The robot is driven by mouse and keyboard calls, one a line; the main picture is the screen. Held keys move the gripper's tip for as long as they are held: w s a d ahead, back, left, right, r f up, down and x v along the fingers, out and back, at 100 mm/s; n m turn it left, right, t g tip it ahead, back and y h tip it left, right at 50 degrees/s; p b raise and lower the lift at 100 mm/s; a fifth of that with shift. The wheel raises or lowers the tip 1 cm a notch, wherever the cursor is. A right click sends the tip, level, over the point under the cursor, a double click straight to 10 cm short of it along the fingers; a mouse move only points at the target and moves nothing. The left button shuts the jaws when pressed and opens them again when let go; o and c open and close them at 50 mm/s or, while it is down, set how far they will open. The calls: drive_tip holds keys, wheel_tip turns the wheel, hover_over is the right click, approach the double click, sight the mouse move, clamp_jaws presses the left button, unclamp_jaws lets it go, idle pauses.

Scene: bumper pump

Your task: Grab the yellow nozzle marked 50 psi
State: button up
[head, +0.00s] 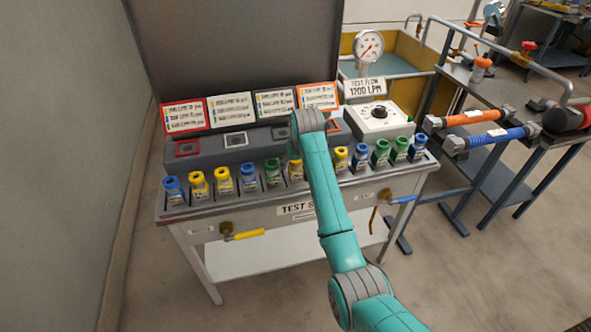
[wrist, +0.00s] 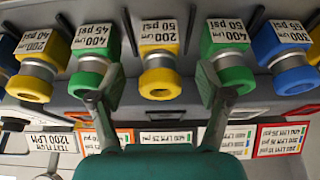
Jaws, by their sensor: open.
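In the wrist view, which shows the labels upside down, a yellow nozzle (wrist: 159,70) labelled 200 LPM, 50 psi is at the centre. In the head view it appears to be the yellow nozzle (head: 295,171) just left of my arm. My gripper (wrist: 151,97) is open, its two fingers spread either side of this nozzle with nothing held. The fingertips overlap the green nozzles (wrist: 95,70) and (wrist: 230,68) on each side; I cannot tell whether they touch. The head view hides the gripper behind my arm.
Several blue, green and yellow nozzles stand in a close row on the test bench (head: 295,209). Behind them are label cards (head: 232,106), a white control box (head: 379,121) and a gauge (head: 368,46). A side table with orange and blue hoses (head: 488,139) stands right.

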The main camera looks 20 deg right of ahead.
sight(295, 170)
drive_tip(key=shift+x, duration=2.7)
drive_tip(key=c, duration=1.4)
